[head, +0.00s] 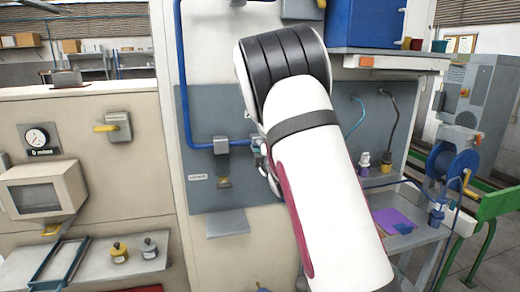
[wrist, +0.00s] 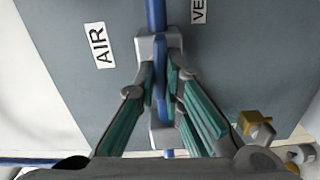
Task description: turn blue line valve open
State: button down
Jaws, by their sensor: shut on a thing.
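The blue line (head: 184,100) runs down the grey panel and bends right toward my gripper in the head view. In the wrist view the blue line (wrist: 155,14) enters a grey valve body (wrist: 145,46). A blue valve handle (wrist: 161,88) lies lengthwise along the line, between the fingers of my gripper (wrist: 163,80). The teal-padded fingers are closed on it from both sides. In the head view my arm hides most of the gripper and the handle.
An AIR label (wrist: 100,45) is left of the valve. A brass-coloured fitting (wrist: 255,122) is at lower right. In the head view a grey ledge (head: 228,223) juts out below the line, and a side bench (head: 400,238) stands at right.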

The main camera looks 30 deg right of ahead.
jog(key=shift+w+a+r+n, duration=0.1)
jog(key=shift+r+n, duration=0.1)
jog(key=shift+n, duration=0.4)
jog(key=c, duration=1.7)
grip_release()
jog(key=shift+f, duration=0.15)
jog(key=v, duration=1.2)
